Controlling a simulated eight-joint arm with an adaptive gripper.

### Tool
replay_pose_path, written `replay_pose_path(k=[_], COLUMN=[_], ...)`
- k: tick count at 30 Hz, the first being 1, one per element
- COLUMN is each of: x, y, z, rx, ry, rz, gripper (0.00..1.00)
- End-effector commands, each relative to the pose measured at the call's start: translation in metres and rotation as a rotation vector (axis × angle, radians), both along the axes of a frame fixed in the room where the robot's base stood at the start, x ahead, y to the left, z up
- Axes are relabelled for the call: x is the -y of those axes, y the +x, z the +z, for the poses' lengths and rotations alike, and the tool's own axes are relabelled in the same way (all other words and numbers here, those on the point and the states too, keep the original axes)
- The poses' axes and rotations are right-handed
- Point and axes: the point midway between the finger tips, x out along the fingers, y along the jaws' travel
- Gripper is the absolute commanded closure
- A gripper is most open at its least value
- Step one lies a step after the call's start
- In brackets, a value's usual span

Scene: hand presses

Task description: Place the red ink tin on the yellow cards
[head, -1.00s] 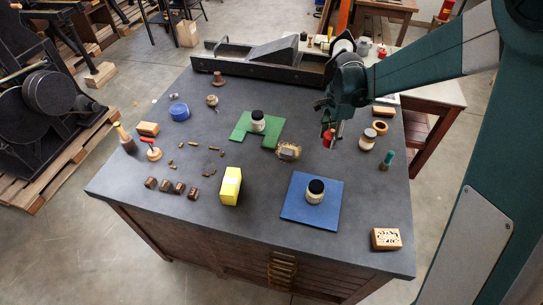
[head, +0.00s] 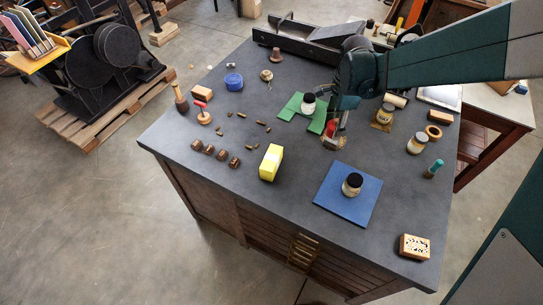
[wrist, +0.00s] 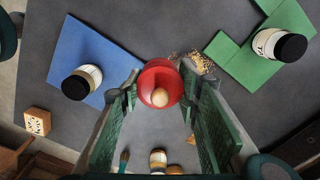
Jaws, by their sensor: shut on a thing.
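The red ink tin (head: 331,127) is held between the fingers of my gripper (head: 334,126), above the desk. In the wrist view the tin (wrist: 160,72) is a red round shape with a pale knob on top, between the two fingertips (wrist: 160,92). The yellow cards (head: 271,162) form a bright yellow block on the desk, left and nearer than my gripper in the head view. Their top is clear. They are not seen in the wrist view.
A small straw-coloured clump (head: 333,143) lies near below my gripper. Green cards (head: 288,110) bear a jar (head: 308,103); a blue sheet (head: 330,200) bears another jar (head: 352,185). Small wooden blocks (head: 221,155) stand left of the yellow cards. The desk just around the cards is clear.

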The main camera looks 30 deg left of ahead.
Motion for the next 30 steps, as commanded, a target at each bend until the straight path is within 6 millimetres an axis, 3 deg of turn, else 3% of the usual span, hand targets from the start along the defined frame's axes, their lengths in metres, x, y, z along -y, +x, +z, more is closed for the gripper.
replay_pose_path(k=[6, 18, 24, 30], x=[-0.047, -0.121, -0.149, -0.163], y=[-0.035, -0.105, -0.136, -0.155], z=[0.012, 0.03, 0.037, 0.041], rx=[0.0, 0.0, 0.0, 0.0], ry=[0.0, 0.0, 0.0, 0.0], rz=[0.029, 0.077, 0.096, 0.105], gripper=[0.92, 0.92, 0.92, 0.92])
